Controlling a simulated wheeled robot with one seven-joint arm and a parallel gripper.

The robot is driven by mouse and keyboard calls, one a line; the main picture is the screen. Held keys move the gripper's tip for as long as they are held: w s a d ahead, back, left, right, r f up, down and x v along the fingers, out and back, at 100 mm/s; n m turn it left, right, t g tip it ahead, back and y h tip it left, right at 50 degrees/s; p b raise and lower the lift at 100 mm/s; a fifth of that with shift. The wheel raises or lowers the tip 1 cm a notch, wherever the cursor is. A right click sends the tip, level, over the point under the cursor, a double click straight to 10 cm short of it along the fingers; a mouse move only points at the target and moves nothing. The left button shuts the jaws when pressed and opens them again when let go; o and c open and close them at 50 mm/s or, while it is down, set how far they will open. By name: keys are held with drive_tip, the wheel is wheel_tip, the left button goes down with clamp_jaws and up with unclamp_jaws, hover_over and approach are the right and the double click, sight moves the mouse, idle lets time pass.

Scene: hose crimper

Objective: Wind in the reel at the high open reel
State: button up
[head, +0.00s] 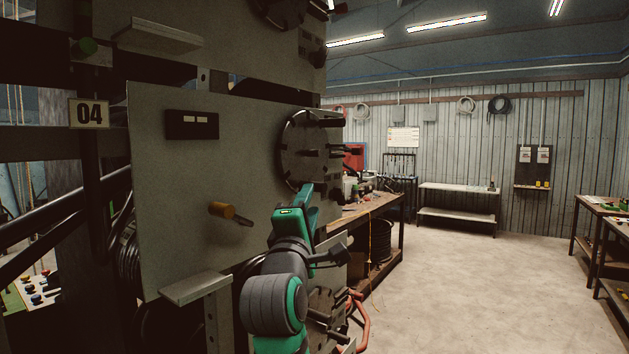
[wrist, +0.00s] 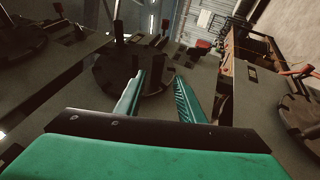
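A dark round reel face (head: 300,152) with pegs sticking out is on the grey panel in the head view. A second reel face (head: 283,10) is above it, cut by the top edge, and a third (head: 322,308) is below, partly behind my arm. I cannot tell which one the task calls the high open reel. My gripper (wrist: 160,75) is open and empty in the wrist view. Its fingers point at the middle reel face (wrist: 118,72), which shows behind and between them. A peg stands at that disc's far edge. I see no contact with it.
The grey panel (head: 200,150) carries an orange-tipped knob (head: 231,213) and a small ledge (head: 196,288). A wooden workbench (head: 365,210) stands beyond the panel. A low shelf (head: 458,190) is at the far wall. The floor (head: 480,280) to the right is clear.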

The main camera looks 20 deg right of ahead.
drive_tip(key=r, duration=0.1)
approach(317, 180)
drive_tip(key=w+d+r, duration=0.1)
drive_tip(key=w+r, duration=0.1)
drive_tip(key=w+d+r, duration=0.1)
drive_tip(key=r, duration=0.1)
drive_tip(key=shift+d, duration=0.3)
drive_tip(key=shift+s, duration=0.1)
clamp_jaws()
